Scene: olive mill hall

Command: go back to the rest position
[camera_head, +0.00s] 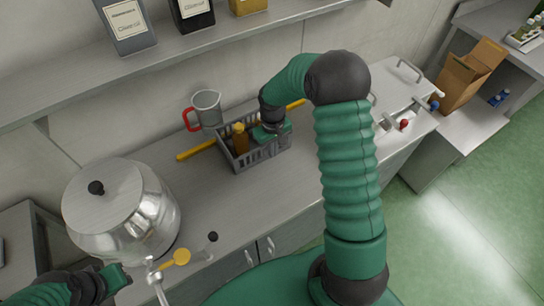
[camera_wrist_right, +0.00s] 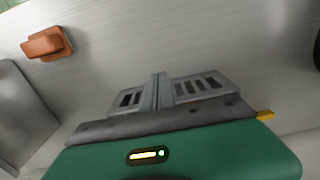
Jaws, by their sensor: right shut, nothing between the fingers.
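My right arm rises through the middle of the head view and bends down to my right gripper (camera_head: 271,132), at the right part of a grey crate. Its fingertips are hard to make out there. In the right wrist view the right gripper (camera_wrist_right: 159,92) has its two grey fingers together with nothing between them. My left gripper (camera_head: 116,278) is at the bottom left, below the steel pot; its finger opening cannot be made out.
The grey crate (camera_head: 239,165) holds an amber bottle (camera_head: 240,138). A clear jug (camera_head: 207,108) stands behind it. A lidded steel pot (camera_head: 150,220) stands left. A shelf (camera_head: 60,82) runs above the counter (camera_head: 285,182). A cardboard box (camera_head: 458,85) is at right. The wrist view shows an orange-brown object (camera_wrist_right: 45,43).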

